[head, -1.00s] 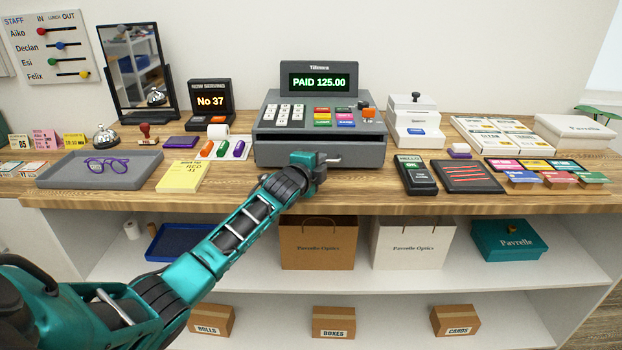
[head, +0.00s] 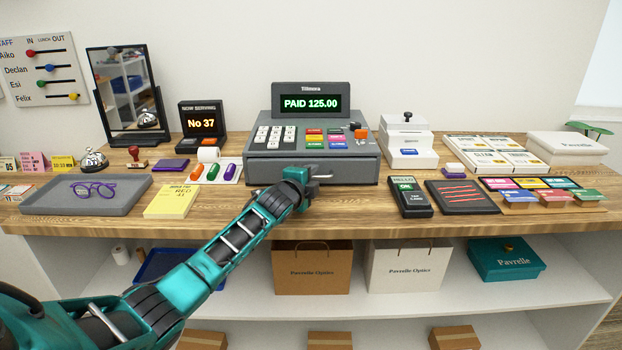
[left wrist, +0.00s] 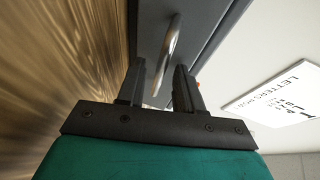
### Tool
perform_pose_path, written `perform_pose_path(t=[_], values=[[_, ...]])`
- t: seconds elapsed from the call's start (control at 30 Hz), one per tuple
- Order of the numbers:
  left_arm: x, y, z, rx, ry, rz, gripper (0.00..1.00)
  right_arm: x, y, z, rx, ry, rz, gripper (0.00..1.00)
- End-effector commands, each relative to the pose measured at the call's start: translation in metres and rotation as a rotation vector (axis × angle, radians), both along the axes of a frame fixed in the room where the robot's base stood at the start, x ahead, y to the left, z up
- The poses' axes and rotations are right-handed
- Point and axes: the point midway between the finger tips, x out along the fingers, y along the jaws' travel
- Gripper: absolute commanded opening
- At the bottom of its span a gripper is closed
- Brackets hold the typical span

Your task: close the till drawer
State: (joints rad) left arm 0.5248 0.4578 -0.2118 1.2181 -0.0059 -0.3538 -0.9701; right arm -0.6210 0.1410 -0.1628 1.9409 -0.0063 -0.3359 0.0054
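The grey till (head: 360,148) stands at the back of the counter, its display reading PAID 125.00. Its drawer (head: 265,172) looks flush with the till body, with no dark gap above the front. My left gripper (head: 312,177) is at the middle of the drawer front, partly covering it. In the left wrist view, my left gripper (left wrist: 159,68) has its two fingers apart, with the drawer's metal handle (left wrist: 172,40) ahead of and between them. I cannot tell whether a finger touches the handle or the front. My right gripper is not in view.
A card reader (head: 411,198) and a dark pad (head: 462,210) lie right of the drawer. A yellow notepad (head: 172,201) and a grey tray (head: 60,208) with purple glasses lie left. The wooden counter (head: 360,218) in front of the drawer is mostly clear.

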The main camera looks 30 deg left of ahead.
Motion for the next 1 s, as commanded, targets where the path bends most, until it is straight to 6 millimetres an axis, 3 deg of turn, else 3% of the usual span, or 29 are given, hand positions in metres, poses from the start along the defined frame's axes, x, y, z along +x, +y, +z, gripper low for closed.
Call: perform_pose_path(t=[0.27,1.0], values=[[-0.012,-0.001,0.002,0.002,0.001,0.000,0.35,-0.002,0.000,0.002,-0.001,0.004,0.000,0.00],[-0.117,-0.018,0.023,0.002,0.000,-0.001,0.35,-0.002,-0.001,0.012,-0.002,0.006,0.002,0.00]])
